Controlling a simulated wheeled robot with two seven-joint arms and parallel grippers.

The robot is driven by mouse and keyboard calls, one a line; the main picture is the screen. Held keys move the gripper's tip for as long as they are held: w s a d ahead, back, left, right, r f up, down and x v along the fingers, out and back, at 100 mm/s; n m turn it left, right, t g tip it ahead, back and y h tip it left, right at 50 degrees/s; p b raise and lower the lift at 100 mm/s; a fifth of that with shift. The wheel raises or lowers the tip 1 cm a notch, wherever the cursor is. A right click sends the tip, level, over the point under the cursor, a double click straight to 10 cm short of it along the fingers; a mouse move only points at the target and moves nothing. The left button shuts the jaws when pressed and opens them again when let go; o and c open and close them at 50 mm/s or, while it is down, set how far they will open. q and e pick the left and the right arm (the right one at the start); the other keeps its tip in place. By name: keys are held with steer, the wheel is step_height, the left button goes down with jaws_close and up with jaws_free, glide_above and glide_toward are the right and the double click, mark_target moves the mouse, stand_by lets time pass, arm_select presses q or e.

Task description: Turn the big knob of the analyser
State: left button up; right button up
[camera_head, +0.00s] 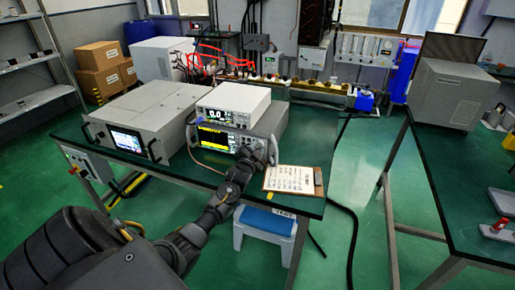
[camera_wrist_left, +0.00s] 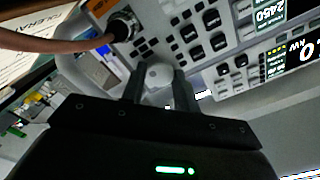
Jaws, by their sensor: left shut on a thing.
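The analyser (camera_head: 214,138) is the lower grey instrument with a lit screen on the dark green table. Its front panel fills much of the left wrist view (camera_wrist_left: 208,72), with several dark buttons. The big knob (camera_wrist_left: 159,74) is pale and round and sits between the two fingers of my left gripper (camera_wrist_left: 160,88). My left gripper (camera_head: 260,155) is shut on the knob at the right end of the front panel. In the head view the gripper hides the knob. How far the knob is turned I cannot tell. My right gripper is out of view.
A white meter (camera_head: 235,103) stands on top of the analyser. A large grey unit (camera_head: 150,112) stands to its left. A clipboard (camera_head: 293,180) lies right of my gripper. A brown cable (camera_wrist_left: 55,41) plugs into the panel near the knob. A blue-topped stool (camera_head: 267,221) stands below the table.

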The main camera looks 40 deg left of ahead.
arm_select(q)
steer(key=shift+m, duration=0.3)
stand_by(0.4)
steer(key=o, duration=1)
steer(key=shift+s, duration=0.1)
steer(key=b+v, duration=0.1)
steer(key=v, duration=0.9)
steer(key=shift+s+d, duration=0.1)
steer(key=shift+s, duration=0.15)
